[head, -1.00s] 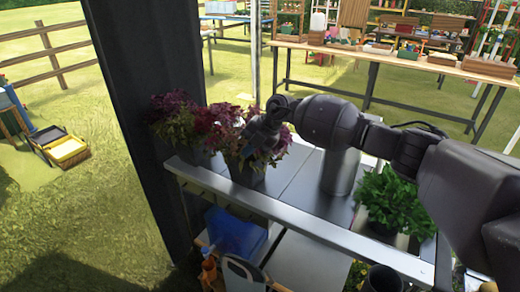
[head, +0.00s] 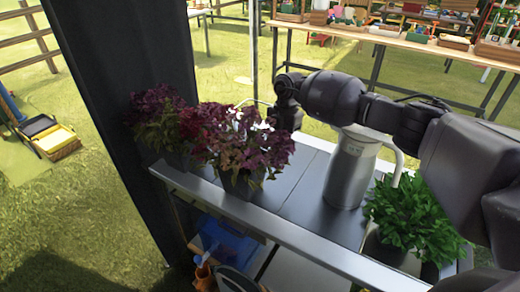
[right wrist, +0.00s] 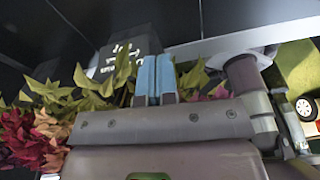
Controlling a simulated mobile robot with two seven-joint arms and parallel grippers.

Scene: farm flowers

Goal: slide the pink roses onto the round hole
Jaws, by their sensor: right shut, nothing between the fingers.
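Two potted plants with pink to purple leafy heads stand at the left end of the metal cart top; they may be the pink roses. The nearer pink plant (head: 240,148) is in a dark square pot, and the farther purple plant (head: 163,122) is close beside it. My right gripper (head: 287,115) is just right of and behind the nearer plant, its fingertips not clear there. In the right wrist view its blue fingertips (right wrist: 154,78) are together and empty, among green leaves and before a dark pot with pale lettering (right wrist: 130,50). I cannot make out a round hole. My left gripper is out of view.
A grey metal can (head: 350,172) stands right of the pink plant on the cart top (head: 305,190). A green plant (head: 408,212) stands farther right. A dark post (head: 125,80) rises just left of the plants. A blue bin (head: 228,240) is below.

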